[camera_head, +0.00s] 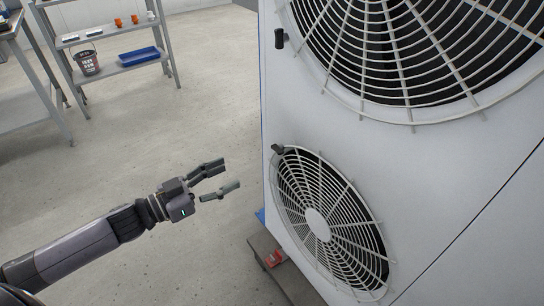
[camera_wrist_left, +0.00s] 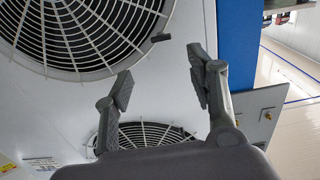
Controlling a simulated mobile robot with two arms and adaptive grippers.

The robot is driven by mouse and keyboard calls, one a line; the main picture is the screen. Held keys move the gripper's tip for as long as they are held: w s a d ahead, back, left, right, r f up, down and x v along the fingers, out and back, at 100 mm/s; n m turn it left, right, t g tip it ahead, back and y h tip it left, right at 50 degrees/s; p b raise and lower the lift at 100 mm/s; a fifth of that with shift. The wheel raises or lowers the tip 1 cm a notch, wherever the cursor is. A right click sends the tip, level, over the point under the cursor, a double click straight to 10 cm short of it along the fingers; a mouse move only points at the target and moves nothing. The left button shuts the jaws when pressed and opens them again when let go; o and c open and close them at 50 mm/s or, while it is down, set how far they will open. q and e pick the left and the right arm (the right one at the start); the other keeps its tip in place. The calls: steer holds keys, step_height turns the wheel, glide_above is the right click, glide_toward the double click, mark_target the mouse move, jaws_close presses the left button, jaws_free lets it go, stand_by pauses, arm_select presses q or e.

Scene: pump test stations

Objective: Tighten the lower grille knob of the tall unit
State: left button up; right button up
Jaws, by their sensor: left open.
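The tall unit (camera_head: 400,155) is a white cabinet filling the right of the head view, with a large upper grille (camera_head: 410,45) and a smaller lower grille (camera_head: 325,220). The small dark lower grille knob (camera_head: 278,149) sits at the upper left rim of the lower grille. A second dark knob (camera_head: 279,38) is beside the upper grille. My left gripper (camera_head: 218,180) is open and empty, left of the unit and apart from it, a little below the lower knob. In the left wrist view, a dark knob (camera_wrist_left: 161,37) shows beyond the open fingers (camera_wrist_left: 160,90). My right gripper is not in view.
A table (camera_head: 12,30) stands at the far left. A red item (camera_head: 274,258) lies by the unit's base. Open floor surrounds my left arm.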

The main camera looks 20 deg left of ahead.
mark_target(282, 148)
arm_select(q)
steer(key=b+x, duration=0.1)
steer(key=x, duration=1.3)
steer(key=shift+c, duration=0.4)
steer(key=c, duration=1.1)
